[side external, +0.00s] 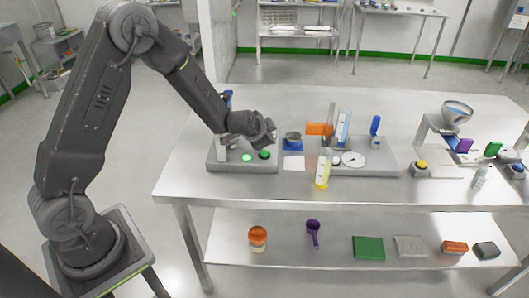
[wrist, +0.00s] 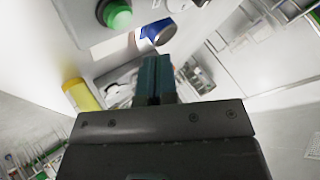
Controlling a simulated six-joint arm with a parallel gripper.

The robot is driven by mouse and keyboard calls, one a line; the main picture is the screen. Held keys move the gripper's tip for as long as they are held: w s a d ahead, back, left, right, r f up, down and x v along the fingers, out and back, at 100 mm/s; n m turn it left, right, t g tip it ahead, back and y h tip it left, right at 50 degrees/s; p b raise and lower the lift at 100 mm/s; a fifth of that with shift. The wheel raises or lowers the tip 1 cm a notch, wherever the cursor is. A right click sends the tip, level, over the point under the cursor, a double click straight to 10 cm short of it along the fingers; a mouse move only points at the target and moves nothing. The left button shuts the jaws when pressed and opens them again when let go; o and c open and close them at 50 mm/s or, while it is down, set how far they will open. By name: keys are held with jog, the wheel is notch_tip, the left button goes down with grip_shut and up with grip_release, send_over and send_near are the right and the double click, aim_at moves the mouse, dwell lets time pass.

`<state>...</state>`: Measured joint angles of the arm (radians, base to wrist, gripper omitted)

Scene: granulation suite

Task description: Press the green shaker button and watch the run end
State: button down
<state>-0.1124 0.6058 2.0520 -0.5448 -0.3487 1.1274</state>
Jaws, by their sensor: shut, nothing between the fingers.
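The grey shaker base (side external: 230,166) sits at the table's left end. A dark green button (side external: 265,155) is on its top, with a brighter green spot (side external: 247,158), which looks lit, to its left. A green domed button (wrist: 117,13) shows at the top of the wrist view. My gripper (side external: 272,134) is above the base, close over the dark green button in the side view; I see no clear contact. In the wrist view my gripper (wrist: 157,62) has its fingers together and empty, beside the button. The arm hides part of the shaker.
A blue stand with a metal cup (side external: 293,138) is just right of the base. A dial unit (side external: 353,159) and an orange piece (side external: 319,129) are farther right. The front left tabletop is clear.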

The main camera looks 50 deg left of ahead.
jog(key=shift+r, duration=1.25)
jog(key=s+d+r+n+h, duration=0.1)
jog(key=s+d+r+h, duration=0.1)
jog(key=s+d+r, duration=0.4)
jog(key=s+d+r+h, duration=0.2)
jog(key=s+r, duration=0.2)
jog(key=r, duration=0.4)
jog(key=s+r+n+g, duration=0.1)
jog(key=s+r+n, duration=0.1)
jog(key=s, duration=0.8)
jog(key=s+d+r+n+g, duration=0.1)
jog(key=s+g, duration=0.1)
jog(key=s, duration=0.9)
jog(key=shift+s+d+r+n+y, duration=0.25)
jog(key=shift+s+r+n+y, duration=0.05)
jog(key=shift+r+n+y, duration=0.1)
dwell(2.8)
